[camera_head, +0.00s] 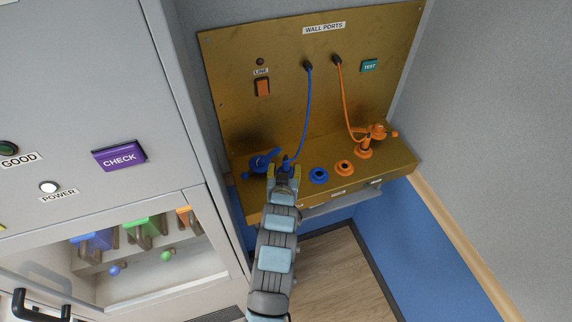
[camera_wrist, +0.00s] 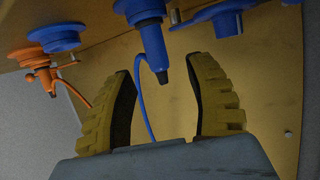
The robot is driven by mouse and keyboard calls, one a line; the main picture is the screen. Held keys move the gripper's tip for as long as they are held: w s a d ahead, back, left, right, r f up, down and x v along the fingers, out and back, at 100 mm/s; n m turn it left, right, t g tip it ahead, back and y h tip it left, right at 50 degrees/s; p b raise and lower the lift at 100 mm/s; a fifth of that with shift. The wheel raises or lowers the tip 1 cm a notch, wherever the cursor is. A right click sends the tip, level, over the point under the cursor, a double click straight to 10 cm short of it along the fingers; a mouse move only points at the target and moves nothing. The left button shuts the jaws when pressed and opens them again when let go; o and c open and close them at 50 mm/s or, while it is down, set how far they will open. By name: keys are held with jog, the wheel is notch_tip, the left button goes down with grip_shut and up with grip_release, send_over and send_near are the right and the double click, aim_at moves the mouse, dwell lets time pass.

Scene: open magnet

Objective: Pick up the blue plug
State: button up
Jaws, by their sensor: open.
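The blue plug (camera_head: 286,162) stands at the left of the brass wall-ports shelf (camera_head: 400,160), with a blue cable (camera_head: 306,110) running up to the back panel. In the wrist view the blue plug (camera_wrist: 152,42) sits at a blue collar (camera_wrist: 140,10), its dark cable end pointing between my two yellow ribbed fingers. My gripper (camera_head: 284,170) is at the shelf's front, fingers on either side of the plug's cable end. In the wrist view my gripper (camera_wrist: 160,72) is open, with visible gaps on both sides of the plug. The plug's base is partly hidden in the head view.
A blue lever-like fitting (camera_head: 262,160) stands close left of the plug. An empty blue port (camera_head: 318,175) and an orange port (camera_head: 345,167) lie to the right. An orange plug (camera_head: 364,146) with its cable is farther right. A grey cabinet (camera_head: 90,110) borders the left.

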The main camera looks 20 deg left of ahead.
aim_at(286, 165)
jog(key=shift+w+a+f+p, duration=0.15)
jog(key=shift+w+f+p, duration=0.15)
jog(key=shift+w+f, duration=0.35)
jog(key=shift+p+x, duration=0.3)
jog(key=shift+x, duration=1.35)
jog(key=shift+f, duration=0.1)
grip_shut()
